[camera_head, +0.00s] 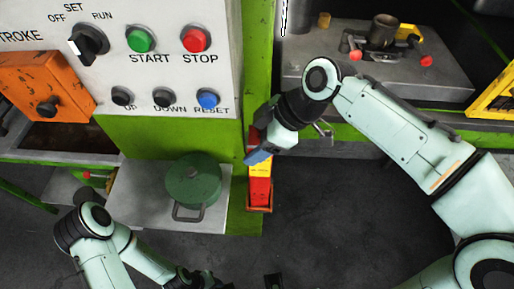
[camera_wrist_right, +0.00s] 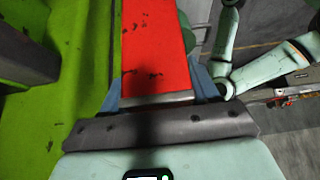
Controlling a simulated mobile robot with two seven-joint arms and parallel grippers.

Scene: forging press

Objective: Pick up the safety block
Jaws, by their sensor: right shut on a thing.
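The safety block (camera_head: 260,190) is a red and yellow upright bar at the green press post, with its lower end in a small orange-brown holder (camera_head: 260,209). My right gripper (camera_head: 258,157) is at its upper part, with blue fingers on either side. In the right wrist view the block's red face (camera_wrist_right: 153,45) lies between the two blue fingers (camera_wrist_right: 160,92), which are shut on it. Part of the block is hidden behind the gripper in the head view. My left gripper (camera_head: 195,279) is at the bottom edge, dark and cut off; its finger state is unclear.
A control panel (camera_head: 170,62) with buttons and a knob is at upper left. The press table (camera_head: 440,88) with fixtures is at upper right. Dark floor (camera_head: 320,215) is open below.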

